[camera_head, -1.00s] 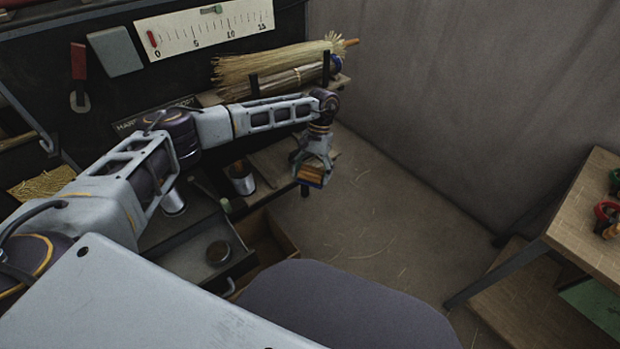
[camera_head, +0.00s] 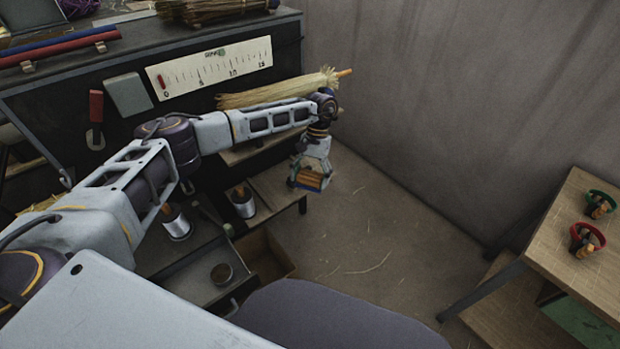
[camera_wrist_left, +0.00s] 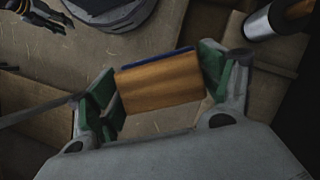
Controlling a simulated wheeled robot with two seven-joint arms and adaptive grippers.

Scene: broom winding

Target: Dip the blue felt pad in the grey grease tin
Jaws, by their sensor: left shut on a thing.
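My left gripper (camera_head: 311,181) is shut on a wooden block (camera_wrist_left: 160,82) with a thin blue layer, the felt pad (camera_wrist_left: 157,53), on its far side in the left wrist view. The block sits between the green finger pads, held in the air above the floor. A small round dark grey tin (camera_head: 222,274) with brownish contents, apparently the grease tin, stands in the open drawer, lower left of the gripper and well apart from it. A dark part with prongs, seemingly my right gripper (camera_wrist_left: 48,17), shows at the wrist view's upper left corner; its state is unclear.
Two metal cans (camera_head: 241,203) (camera_head: 177,224) with brown handles stand left of the gripper. An open wooden box (camera_head: 265,258) is beside the drawer. A broom bundle (camera_head: 275,92) lies behind my arm. A table (camera_head: 545,230) with red and green rings stands right. Floor between is clear.

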